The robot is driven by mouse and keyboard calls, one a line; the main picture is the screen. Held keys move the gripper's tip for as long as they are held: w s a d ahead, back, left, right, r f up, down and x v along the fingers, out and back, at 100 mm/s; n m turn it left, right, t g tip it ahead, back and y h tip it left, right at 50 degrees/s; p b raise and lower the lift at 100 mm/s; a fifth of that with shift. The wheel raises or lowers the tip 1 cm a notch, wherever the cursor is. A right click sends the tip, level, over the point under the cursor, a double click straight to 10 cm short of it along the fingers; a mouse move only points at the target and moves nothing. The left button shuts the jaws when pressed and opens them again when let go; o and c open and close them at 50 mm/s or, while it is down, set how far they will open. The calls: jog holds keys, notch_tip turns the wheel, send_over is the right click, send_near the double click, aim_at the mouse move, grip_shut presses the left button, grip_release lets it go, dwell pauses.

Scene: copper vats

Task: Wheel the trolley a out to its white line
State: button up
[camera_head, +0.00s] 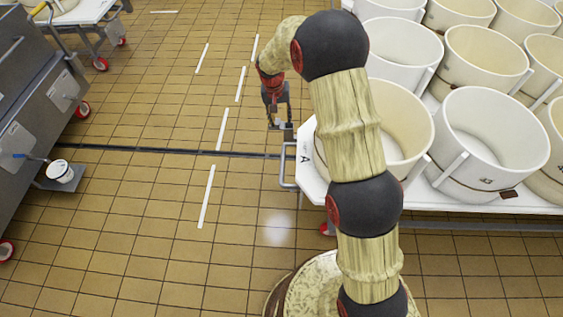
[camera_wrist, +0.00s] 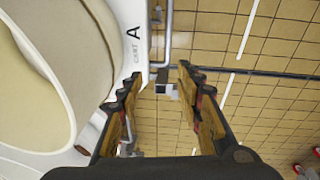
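Trolley A (camera_head: 312,178) is the white trolley at the right in the head view, loaded with white vats. The letter A (camera_wrist: 133,32) on its white edge also shows in the wrist view. A grey metal handle (camera_head: 284,172) sticks out from its left end, and the wrist view shows it too (camera_wrist: 168,35). My gripper (camera_head: 277,118) is beside that left end, near the handle's far end. Its fingers (camera_wrist: 158,84) are open with nothing gripped; a small metal block shows between them in the wrist view. White line marks (camera_head: 207,196) lie on the floor to the left.
Vats (camera_head: 488,130) crowd the trolley top. A grey steel unit (camera_head: 40,90) with red wheels stands at the left, with a small white pot (camera_head: 60,171) on its low ledge. Another white trolley (camera_head: 85,12) is at the far left. The tiled floor between is clear, crossed by a dark drain strip (camera_head: 170,149).

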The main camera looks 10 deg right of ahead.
jog(key=g, duration=0.1)
send_over(282, 163)
jog(key=w+a, duration=0.1)
jog(key=a, duration=0.1)
notch_tip(282, 163, down, 17)
jog(key=shift+m+g, duration=0.3)
jog(key=shift+m, duration=0.1)
jog(key=f, duration=0.5)
jog(key=d+f, duration=0.1)
jog(key=f, duration=0.5)
jog(key=s+f, duration=0.1)
jog(key=f, duration=0.4)
jog(key=shift+d+f+b, duration=0.15)
jog(key=shift+d+b, duration=0.2)
jog(key=shift+b, duration=0.05)
jog(key=shift+s, duration=0.1)
jog(key=shift+c, duration=0.3)
grip_shut()
